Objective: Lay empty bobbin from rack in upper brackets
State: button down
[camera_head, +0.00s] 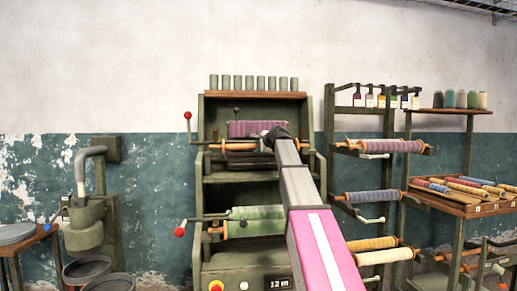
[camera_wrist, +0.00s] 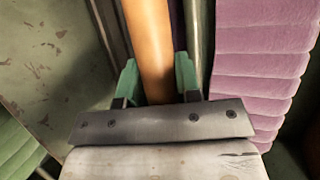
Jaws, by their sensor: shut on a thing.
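My gripper (camera_wrist: 158,88) is shut on a bare orange-brown bobbin (camera_wrist: 147,40); its green fingers stand on either side of it. In the head view my arm reaches to the upper part of the green machine, and my gripper (camera_head: 279,134) is dark and small there. The orange bobbin (camera_head: 238,146) lies level across the front at the upper brackets (camera_head: 209,158). I cannot tell whether it rests in them or is just held there. Pleated purple cloth (camera_head: 257,128) is close behind it, and shows at the right of the wrist view (camera_wrist: 258,60).
A lower roller with green cloth (camera_head: 257,213) sits below on the machine (camera_head: 240,257). Red-knobbed levers (camera_head: 188,116) stick out at its left. The rack (camera_head: 332,130) at right carries several wound rollers. A shelf with coloured rolls (camera_head: 465,208) stands farther right.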

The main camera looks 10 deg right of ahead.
jog(key=shift+f, duration=0.1)
jog(key=c, duration=0.7)
grip_release()
jog(key=shift+c, duration=0.2)
jog(key=v, duration=1.1)
jog(key=shift+f, duration=0.1)
